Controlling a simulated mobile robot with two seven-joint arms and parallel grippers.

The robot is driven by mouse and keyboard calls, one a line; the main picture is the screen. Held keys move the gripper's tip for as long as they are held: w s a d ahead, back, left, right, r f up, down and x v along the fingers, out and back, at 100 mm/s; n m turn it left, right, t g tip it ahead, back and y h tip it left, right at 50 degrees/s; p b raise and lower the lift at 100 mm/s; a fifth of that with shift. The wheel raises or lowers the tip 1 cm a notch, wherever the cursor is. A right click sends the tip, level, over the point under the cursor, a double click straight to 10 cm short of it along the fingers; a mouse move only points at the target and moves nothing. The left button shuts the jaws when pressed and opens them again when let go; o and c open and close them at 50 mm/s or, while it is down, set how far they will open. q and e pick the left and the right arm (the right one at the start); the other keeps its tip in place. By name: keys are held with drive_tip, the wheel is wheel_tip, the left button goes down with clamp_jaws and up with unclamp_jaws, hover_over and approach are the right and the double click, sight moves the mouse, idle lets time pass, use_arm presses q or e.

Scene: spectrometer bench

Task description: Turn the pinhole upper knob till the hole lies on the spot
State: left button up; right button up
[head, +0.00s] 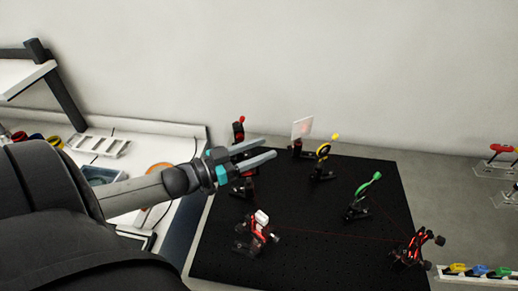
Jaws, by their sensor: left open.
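My left gripper (268,148) reaches in from the left above the black breadboard, its two grey fingers parallel, apart and empty. I cannot tell which mount is the pinhole; no hole is clear at this size. A white card (302,128) stands at the back with a faint reddish glow. My right gripper is not in view.
A green mount (365,187), a white-topped unit (261,218) and a red-lit mount (411,250) stand on the black breadboard (330,255). A thin red line crosses the board. A rail of coloured pieces (482,272) lies at right, trays (98,146) at left.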

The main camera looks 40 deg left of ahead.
use_arm(q)
clamp_jaws()
idle(0.5)
drive_tip(key=m+g+h+b, duration=0.1)
drive_tip(key=h, duration=0.1)
drive_tip(key=m+g+h+b, duration=0.1)
drive_tip(key=m+h+b, duration=0.1)
drive_tip(key=d+m+g+h+b, duration=0.1)
drive_tip(key=g+h+b, duration=0.1)
drive_tip(key=shift+s+m, duration=0.3)
drive_tip(key=shift+s, duration=0.05)
unclamp_jaws()
